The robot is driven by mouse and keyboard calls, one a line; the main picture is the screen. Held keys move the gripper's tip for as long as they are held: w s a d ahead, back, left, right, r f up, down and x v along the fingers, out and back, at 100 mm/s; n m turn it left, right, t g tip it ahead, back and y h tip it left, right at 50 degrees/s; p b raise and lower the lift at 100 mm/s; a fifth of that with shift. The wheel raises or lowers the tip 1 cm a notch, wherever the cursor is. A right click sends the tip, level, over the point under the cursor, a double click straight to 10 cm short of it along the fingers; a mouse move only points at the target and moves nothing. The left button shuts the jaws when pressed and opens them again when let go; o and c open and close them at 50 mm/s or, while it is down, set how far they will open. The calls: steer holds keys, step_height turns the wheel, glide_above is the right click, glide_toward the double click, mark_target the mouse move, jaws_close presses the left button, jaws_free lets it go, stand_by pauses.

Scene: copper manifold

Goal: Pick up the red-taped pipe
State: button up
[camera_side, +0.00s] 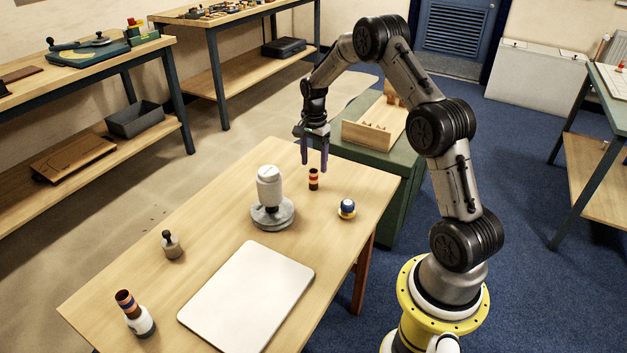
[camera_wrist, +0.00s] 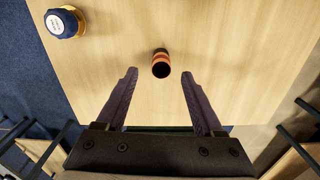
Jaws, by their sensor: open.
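A short dark pipe with orange-red bands (camera_side: 313,180) stands upright on the wooden table, near its far edge. It also shows in the wrist view (camera_wrist: 161,64), seen nearly from above, between and just beyond the fingertips. My gripper (camera_side: 314,166) is open and empty, pointing down above this pipe. In the wrist view my gripper's two fingers (camera_wrist: 160,73) are spread wide, apart from the pipe. A second pipe with orange and blue bands (camera_side: 126,302) sits tilted on a white-and-dark piece at the table's near left.
A white bottle-like piece on a grey round base (camera_side: 270,200) stands left of the banded pipe. A blue-and-yellow round piece (camera_side: 347,209) is to its right. A small grey weight-like piece (camera_side: 172,244) and a pale flat board (camera_side: 247,298) lie nearer. A wooden box (camera_side: 374,128) stands behind.

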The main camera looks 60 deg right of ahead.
mark_target(314, 171)
steer(key=shift+w+f, duration=0.1)
steer(key=shift+f, duration=2.9)
jaws_close()
